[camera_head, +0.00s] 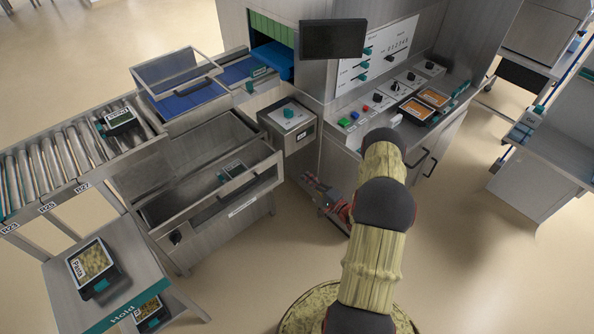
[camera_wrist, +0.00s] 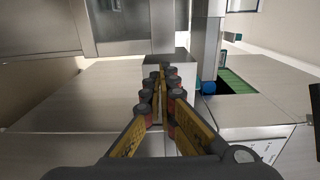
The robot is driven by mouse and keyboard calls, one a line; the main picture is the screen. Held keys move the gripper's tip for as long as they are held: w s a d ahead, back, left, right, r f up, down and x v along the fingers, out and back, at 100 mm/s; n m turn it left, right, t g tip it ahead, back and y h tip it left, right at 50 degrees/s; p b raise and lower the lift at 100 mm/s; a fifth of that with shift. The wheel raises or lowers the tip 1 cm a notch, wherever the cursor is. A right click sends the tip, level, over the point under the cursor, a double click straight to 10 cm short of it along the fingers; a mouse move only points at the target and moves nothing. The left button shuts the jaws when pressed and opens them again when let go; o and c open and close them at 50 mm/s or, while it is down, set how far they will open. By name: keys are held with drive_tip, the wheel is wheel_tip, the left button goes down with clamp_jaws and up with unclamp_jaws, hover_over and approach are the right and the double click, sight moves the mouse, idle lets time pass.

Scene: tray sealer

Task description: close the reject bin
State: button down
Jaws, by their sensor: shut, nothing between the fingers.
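The reject bin (camera_head: 262,180) looks like a metal drawer standing out below the conveyor in the head view, open at the top. A dark tray pack (camera_head: 233,171) lies inside it. I cannot make out the bin in the wrist view.
A roller conveyor (camera_head: 40,165) runs behind the bin at left. The Hold table (camera_head: 130,285) with packs stands front left. A grey box (camera_head: 290,124) and the control panel (camera_head: 374,60) are behind my gripper. Open floor (camera_head: 250,265) lies before the bin.

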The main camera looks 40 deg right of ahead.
drive_tip(key=w+b, duration=0.3)
drive_tip(key=w, duration=1)
drive_tip(key=shift+a, duration=0.2)
drive_tip(key=shift+w, duration=0.1)
